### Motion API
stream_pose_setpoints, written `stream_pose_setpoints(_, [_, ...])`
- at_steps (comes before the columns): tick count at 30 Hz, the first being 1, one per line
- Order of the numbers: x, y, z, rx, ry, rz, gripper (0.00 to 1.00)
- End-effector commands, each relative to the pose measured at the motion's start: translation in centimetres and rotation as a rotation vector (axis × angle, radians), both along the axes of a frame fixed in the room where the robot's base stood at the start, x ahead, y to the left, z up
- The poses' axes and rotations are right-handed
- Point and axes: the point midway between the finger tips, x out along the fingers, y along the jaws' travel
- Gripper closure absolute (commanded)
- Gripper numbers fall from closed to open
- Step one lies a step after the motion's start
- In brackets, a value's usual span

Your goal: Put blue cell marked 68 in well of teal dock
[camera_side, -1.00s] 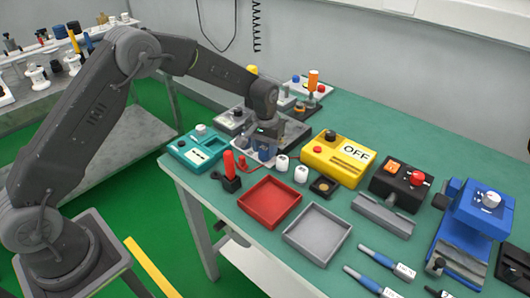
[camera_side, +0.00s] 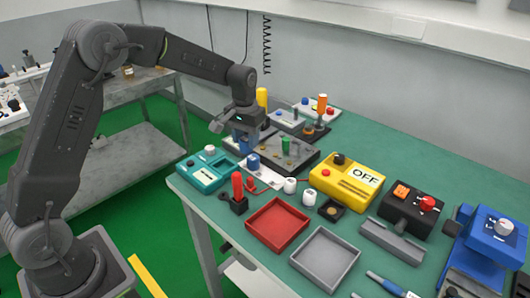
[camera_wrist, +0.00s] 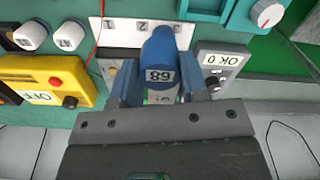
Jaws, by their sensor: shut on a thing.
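My gripper (camera_side: 242,138) points down and is shut on the blue cell marked 68 (camera_wrist: 160,52). In the wrist view the cell sits between the blue fingers, its number facing the camera. The teal dock (camera_side: 208,178) lies on the table at the left, nearer the side camera than my gripper. In the wrist view its edge and a dial show at the top right (camera_wrist: 240,14). My gripper is above and apart from the dock.
A grey box with green parts (camera_side: 292,160) is close to the right of my gripper. A red-handled part (camera_side: 238,190), white cells (camera_side: 290,185) and a yellow OFF box (camera_side: 345,180) stand nearby.

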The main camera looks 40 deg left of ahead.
Motion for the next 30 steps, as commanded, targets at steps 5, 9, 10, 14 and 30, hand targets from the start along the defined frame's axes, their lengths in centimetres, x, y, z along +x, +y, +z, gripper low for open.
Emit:
stream_pose_setpoints(5, [-1.0,2.3,1.5,0.0,-0.001,0.001,0.88])
stream_pose_setpoints(9, [-2.1,4.3,2.2,0.0,0.0,0.004,0.88])
stream_pose_setpoints(10, [-2.5,5.0,2.3,0.0,-0.001,0.006,0.88])
stream_pose_setpoints(14, [-5.2,8.7,2.8,0.0,-0.001,0.01,0.88])
stream_pose_setpoints(30, [-9.5,12.0,1.0,-0.002,0.003,-0.007,0.88])
